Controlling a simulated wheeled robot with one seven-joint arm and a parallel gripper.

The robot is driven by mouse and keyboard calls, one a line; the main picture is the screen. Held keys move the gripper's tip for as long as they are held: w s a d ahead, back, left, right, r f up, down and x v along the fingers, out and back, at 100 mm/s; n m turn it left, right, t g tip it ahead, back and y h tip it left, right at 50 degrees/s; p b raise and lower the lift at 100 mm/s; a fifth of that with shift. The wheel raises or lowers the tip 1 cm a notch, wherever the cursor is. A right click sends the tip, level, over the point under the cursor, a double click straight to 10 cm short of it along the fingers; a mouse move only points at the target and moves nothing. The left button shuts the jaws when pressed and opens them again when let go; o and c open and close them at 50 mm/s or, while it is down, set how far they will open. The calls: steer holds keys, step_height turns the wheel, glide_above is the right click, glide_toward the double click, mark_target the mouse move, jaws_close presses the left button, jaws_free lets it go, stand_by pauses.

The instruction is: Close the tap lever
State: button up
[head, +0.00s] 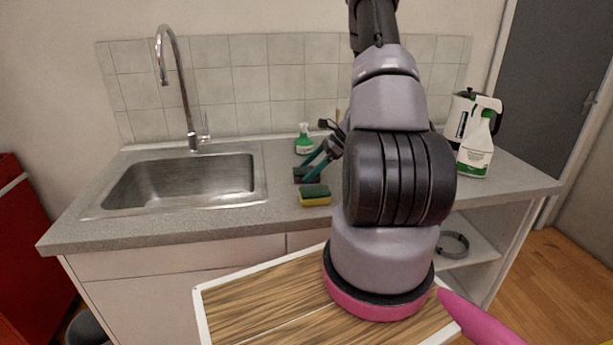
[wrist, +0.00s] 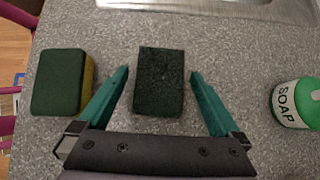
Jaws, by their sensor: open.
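The tap (head: 188,100) is a tall curved metal spout behind the sink, in the head view. Its small lever (head: 206,126) stands up at the right side of the tap's base. No water stream shows under the spout. My gripper (head: 304,170) is over the counter to the right of the sink, well away from the lever. In the wrist view its two teal fingers (wrist: 158,73) are spread apart, with a dark scouring pad (wrist: 160,82) seen between them. The lever is not in the wrist view.
A green and yellow sponge (head: 315,195) lies near the counter's front edge. A green soap bottle (head: 303,139) stands behind my gripper. The steel sink (head: 258,180) is empty. A spray bottle (head: 475,145) and a kettle (head: 460,112) stand at the right.

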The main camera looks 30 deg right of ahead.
steer(key=shift+w+a+f, duration=0.15)
steer(key=shift+a+f, duration=0.25)
steer(key=shift+f, duration=0.1)
steer(key=shift+r, duration=0.15)
steer(key=c, duration=1.4)
